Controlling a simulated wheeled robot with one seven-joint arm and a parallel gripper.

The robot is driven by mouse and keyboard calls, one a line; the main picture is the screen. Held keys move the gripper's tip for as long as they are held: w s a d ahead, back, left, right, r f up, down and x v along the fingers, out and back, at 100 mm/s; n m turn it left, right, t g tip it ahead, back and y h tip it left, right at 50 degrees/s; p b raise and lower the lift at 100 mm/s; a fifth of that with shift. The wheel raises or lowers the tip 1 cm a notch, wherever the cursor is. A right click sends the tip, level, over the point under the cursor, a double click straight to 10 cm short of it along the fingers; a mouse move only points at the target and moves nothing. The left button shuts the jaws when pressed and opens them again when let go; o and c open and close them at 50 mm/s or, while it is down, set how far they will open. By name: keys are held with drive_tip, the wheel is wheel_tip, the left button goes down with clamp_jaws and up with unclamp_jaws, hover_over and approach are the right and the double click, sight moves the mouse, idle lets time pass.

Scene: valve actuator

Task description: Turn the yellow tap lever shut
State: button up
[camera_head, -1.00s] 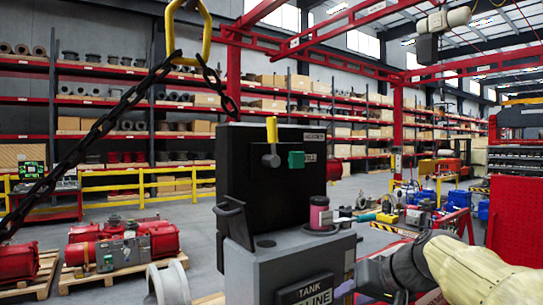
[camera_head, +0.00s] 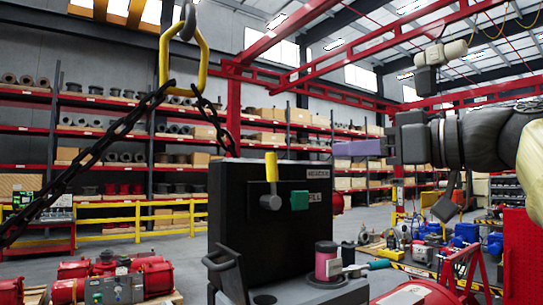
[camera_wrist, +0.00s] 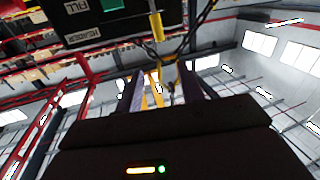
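The yellow tap lever (camera_head: 271,167) stands upright on a grey valve on the front of the black box (camera_head: 240,205). It also shows in the wrist view (camera_wrist: 157,27), where the picture is turned over, beyond my fingertips and near the top edge. My gripper (camera_head: 338,148) is right of the lever in the head view, at about its height and pointing left. Its two purple fingers stand apart in the wrist view (camera_wrist: 160,78), open, with no object held between them. The lever is clear of the fingers.
A green block (camera_head: 299,200) sits just right of the lever, beside a FILL label. A pink spool (camera_head: 325,261) and a teal-handled part (camera_head: 378,264) stand lower right. Open air lies between gripper and lever.

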sight(275, 154)
drive_tip(key=p+x, duration=0.7)
drive_tip(key=x, duration=0.9)
drive_tip(key=shift+w+a+r+p, duration=0.1)
drive_tip(key=shift+w+a+p, duration=0.1)
drive_tip(key=shift+p, duration=0.1)
drive_tip(key=shift+w+a, duration=0.3)
drive_tip(key=shift+a, duration=0.05)
drive_tip(key=shift+c, duration=0.2)
clamp_jaws()
